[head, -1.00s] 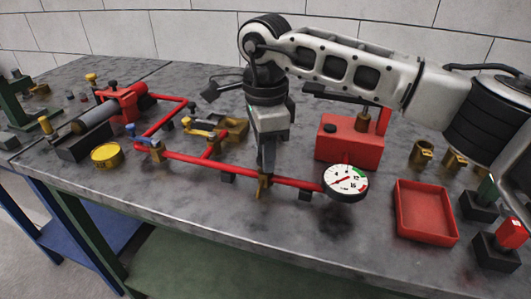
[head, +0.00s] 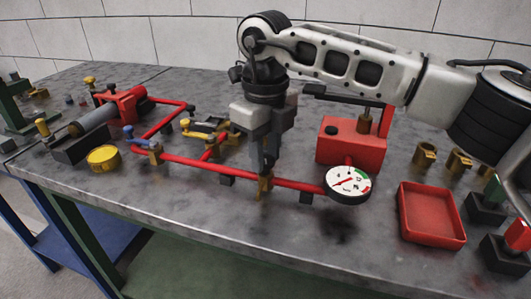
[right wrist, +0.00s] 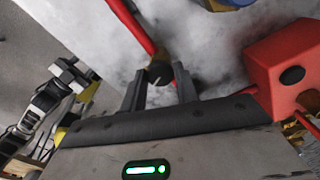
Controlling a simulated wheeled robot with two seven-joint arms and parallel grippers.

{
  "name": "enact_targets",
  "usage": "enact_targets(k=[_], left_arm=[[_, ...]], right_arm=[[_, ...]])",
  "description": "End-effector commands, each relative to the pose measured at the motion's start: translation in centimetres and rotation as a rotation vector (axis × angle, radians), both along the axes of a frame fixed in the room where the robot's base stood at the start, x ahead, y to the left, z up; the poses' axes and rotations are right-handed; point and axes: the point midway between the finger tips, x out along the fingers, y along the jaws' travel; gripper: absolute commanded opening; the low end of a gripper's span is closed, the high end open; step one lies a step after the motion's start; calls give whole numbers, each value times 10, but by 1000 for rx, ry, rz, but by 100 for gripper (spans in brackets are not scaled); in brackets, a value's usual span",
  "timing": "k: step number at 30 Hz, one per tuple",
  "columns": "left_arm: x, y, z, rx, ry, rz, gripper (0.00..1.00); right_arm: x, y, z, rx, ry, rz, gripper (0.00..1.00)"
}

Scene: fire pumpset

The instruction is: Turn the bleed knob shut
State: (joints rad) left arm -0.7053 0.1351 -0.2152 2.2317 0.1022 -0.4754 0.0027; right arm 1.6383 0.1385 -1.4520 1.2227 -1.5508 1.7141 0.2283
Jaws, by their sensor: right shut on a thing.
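The bleed knob (right wrist: 160,73) is a small dark round knob with a pale line on its face, on the red pipe line, in the right wrist view. My right gripper (right wrist: 158,82) points down with one finger on each side of it and is shut on it. In the head view my right gripper (head: 264,168) stands over the brass fitting (head: 264,188) on the red pipe (head: 195,167); its fingers hide the knob there.
A pressure gauge (head: 347,183) sits at the pipe's right end, close to the gripper. A red tank (head: 350,145) stands behind it. A red tray (head: 430,214) and brass fittings (head: 425,155) lie to the right. The bench front (head: 200,215) is clear.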

Motion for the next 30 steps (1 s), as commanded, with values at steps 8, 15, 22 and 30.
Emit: enact_targets(k=[8,15,22,30], left_arm=[[-1,0,-3,2,-2,-4,36],[-1,-1,-2,2,-8,-5,36],[0,-1,-1,1,-13,-5,36],[-1,-1,-1,1,-12,-5,36]], right_arm=[[1,0,2,1,-5,-220,8],[1,0,2,1,-5,-343,8],[1,0,2,1,-4,-397,8],[1,0,3,2,-5,-410,8]])
